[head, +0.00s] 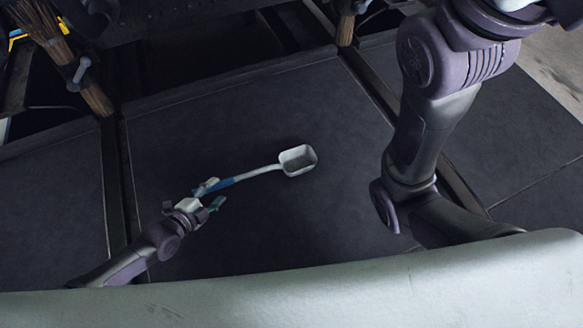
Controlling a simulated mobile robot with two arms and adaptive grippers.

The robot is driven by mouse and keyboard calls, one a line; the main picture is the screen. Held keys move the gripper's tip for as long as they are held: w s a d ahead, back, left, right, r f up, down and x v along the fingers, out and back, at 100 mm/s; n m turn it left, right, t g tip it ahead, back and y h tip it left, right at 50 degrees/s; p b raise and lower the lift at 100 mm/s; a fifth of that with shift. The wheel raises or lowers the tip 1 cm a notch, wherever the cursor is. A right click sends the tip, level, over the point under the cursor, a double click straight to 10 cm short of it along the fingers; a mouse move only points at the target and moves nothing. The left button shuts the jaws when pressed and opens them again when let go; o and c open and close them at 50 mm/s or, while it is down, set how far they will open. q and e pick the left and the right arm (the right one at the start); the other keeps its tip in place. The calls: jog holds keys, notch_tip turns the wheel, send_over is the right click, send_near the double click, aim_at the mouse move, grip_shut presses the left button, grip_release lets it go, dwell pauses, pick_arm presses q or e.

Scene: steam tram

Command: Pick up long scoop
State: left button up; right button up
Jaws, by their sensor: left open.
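The long scoop lies on the dark floor panel, with a pale square bowl (298,160) at its right end. A thin light shaft runs left from the bowl to a blue grip (226,183). My left gripper (212,194) is open at the left end of the grip. One finger shows at the upper side of the handle end and one at the lower side. The tip of the handle is partly hidden by the gripper, and I cannot tell whether they touch. My right arm shows at the right, but its gripper is not in view.
Dark floor panels (300,225) with raised strips between them surround the scoop, and the floor around the bowl is clear. Dark machinery lines the top edge.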

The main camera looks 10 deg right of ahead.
aim_at(223, 185)
pick_arm(q)
jog(key=shift+w+d+f, duration=0.15)
jog(key=b+x, duration=0.4)
jog(key=shift+f, duration=0.25)
jog(key=shift+w+d+b, duration=0.2)
jog(key=shift+w+b, duration=0.1)
jog(key=shift+w, duration=0.15)
grip_shut()
jog(key=shift+r, duration=0.1)
